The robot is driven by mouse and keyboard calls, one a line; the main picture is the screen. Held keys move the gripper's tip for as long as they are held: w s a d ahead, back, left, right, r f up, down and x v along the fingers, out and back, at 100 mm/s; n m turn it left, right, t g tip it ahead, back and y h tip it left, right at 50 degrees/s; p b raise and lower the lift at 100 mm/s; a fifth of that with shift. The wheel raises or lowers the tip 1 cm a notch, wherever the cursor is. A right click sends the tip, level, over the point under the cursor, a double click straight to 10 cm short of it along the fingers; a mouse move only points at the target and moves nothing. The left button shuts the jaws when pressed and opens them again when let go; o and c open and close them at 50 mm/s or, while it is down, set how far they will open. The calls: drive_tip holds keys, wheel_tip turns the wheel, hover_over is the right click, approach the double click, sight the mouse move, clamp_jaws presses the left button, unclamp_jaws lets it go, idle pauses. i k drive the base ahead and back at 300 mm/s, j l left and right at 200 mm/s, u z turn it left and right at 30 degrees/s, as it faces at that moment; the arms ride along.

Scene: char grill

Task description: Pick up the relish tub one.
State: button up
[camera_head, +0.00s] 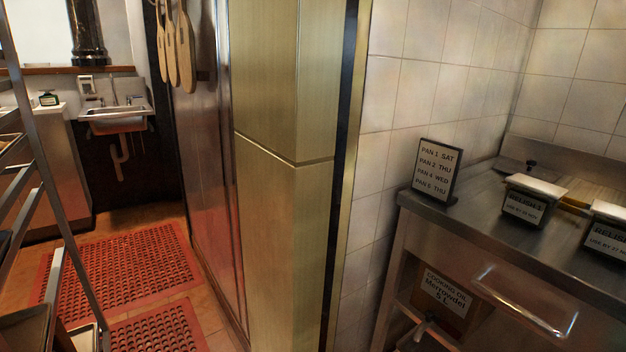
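A small tub labelled "RELISH 1" (525,207) stands on the steel counter (473,215) at the right. It has a dark front label with a use-by date and a pale lid. A second tub with a relish label (606,238) stands to its right, nearer the counter front and cut off by the picture edge. Its number cannot be read. My gripper is not in view.
A framed pan sign (435,170) stands on the counter's left end. A drawer handle (525,308) and a cooking oil container (444,291) are below. A metal-clad wall corner (285,200) fills the middle. Red mats (120,275), a rack (60,220) and a sink (114,112) are left.

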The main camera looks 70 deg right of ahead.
sight(532, 202)
drive_tip(key=z, duration=3)
